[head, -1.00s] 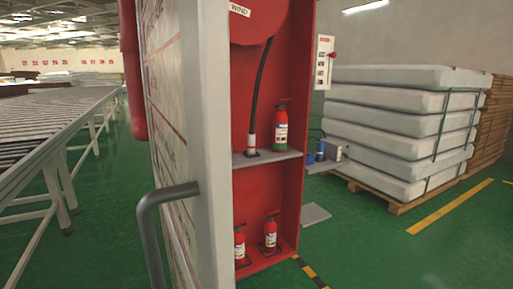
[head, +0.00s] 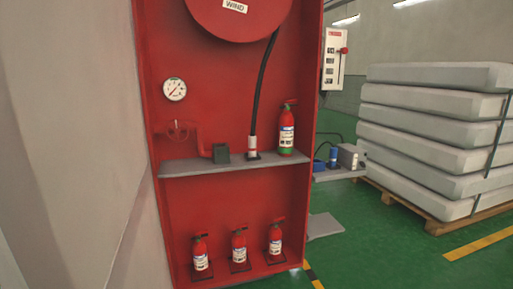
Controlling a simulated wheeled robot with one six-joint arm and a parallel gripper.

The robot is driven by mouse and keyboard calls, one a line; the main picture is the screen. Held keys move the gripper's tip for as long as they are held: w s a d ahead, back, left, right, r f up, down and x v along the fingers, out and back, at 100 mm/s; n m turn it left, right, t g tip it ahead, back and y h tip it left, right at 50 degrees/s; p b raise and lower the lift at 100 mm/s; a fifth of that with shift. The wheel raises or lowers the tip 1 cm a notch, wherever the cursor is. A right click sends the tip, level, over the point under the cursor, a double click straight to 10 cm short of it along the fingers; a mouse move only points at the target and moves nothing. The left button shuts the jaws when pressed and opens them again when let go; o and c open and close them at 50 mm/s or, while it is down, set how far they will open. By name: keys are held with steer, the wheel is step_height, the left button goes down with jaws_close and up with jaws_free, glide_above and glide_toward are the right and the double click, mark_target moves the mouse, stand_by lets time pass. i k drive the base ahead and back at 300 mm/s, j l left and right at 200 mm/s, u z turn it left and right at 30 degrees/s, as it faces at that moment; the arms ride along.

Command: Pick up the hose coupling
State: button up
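A red cabinet (head: 230,225) stands open in front of me. A black hose (head: 263,85) hangs from the red reel (head: 240,15) at its top. The hose's lower end has a white and red fitting, which looks like the hose coupling (head: 252,146), upright at the grey shelf (head: 190,168). My gripper is not in view.
A gauge (head: 175,89), a red valve pipe (head: 182,135) and a dark grey block (head: 221,153) are left of the coupling. Several small extinguishers (head: 240,248) stand below. The pale door (head: 80,120) fills the left.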

mark_target(252, 140)
steer(key=i+l, duration=0.1)
steer(key=l, duration=0.4)
steer(key=i+l, duration=0.1)
steer(key=l, duration=0.4)
steer(key=i+l, duration=0.8)
steer(key=i, duration=0.2)
steer(key=i+j, duration=0.95)
steer(key=i+z, duration=0.05)
steer(key=i, duration=0.05)
